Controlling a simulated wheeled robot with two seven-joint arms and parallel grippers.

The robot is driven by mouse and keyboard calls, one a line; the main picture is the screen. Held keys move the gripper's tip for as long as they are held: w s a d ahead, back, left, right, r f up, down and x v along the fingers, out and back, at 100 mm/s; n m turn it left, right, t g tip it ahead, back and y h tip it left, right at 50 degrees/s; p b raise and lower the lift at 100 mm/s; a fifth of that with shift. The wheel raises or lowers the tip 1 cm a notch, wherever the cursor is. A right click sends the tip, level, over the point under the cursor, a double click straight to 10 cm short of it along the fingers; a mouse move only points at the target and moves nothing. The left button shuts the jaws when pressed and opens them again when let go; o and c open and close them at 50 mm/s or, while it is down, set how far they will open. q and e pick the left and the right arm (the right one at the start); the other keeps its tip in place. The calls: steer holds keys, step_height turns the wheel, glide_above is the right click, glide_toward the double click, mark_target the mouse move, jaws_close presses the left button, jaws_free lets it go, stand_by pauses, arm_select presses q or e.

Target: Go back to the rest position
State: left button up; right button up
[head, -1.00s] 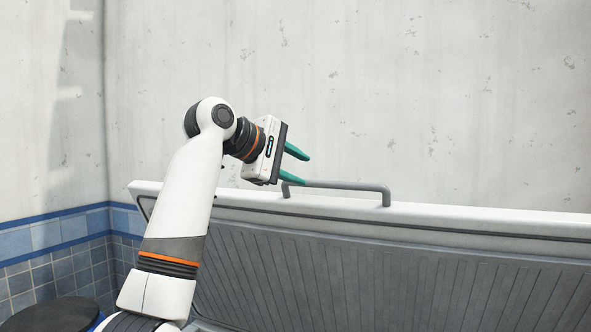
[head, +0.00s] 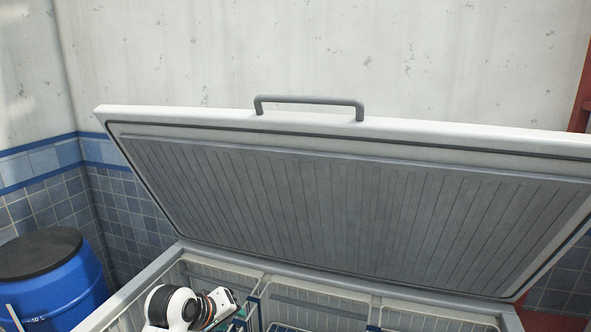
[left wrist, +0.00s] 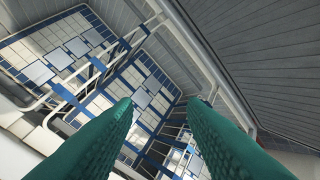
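My left gripper (head: 243,317) is low in the head view, over the front left part of an open chest freezer (head: 155,272). Its lower part is cut off by the picture edge. In the left wrist view its two teal fingers (left wrist: 158,102) stand apart with nothing between them. Beyond the fingers are the freezer's wire baskets and blue-and-white tiles. My right gripper is in neither view.
The freezer lid (head: 330,190) stands raised and tilted back, with a grey handle (head: 310,100) on its top edge. Wire baskets (head: 300,298) line the freezer. A blue barrel (head: 65,290) with a black top stands at the left, by the tiled wall.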

arm_select(q)
steer(key=s+a+f+m+g+y, duration=0.1)
steer(key=s+a+f+m, duration=0.1)
steer(key=s+f, duration=0.5)
steer(key=s+a+f+m+g+y, duration=0.15)
steer(key=s+f, duration=0.25)
steer(key=s, duration=0.6)
steer(key=s+a+f+m+g, duration=0.1)
steer(key=s+m, duration=0.1)
steer(key=s, duration=0.6)
steer(key=s+a+f+m, duration=0.1)
steer(key=s+a+m, duration=0.1)
steer(key=s, duration=0.6)
step_height(320, 180, down, 28)
steer(key=s+g+b, duration=0.2)
steer(key=s+a+f+y+b, duration=0.1)
steer(key=s+a+f, duration=0.1)
steer(key=s+f, duration=1.4)
steer(key=shift+a+f+g, duration=0.3)
steer(key=shift+f+g, duration=0.05)
steer(key=shift+f, duration=0.45)
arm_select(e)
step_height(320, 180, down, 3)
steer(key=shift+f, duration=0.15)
arm_select(q)
steer(key=shift+m, duration=0.25)
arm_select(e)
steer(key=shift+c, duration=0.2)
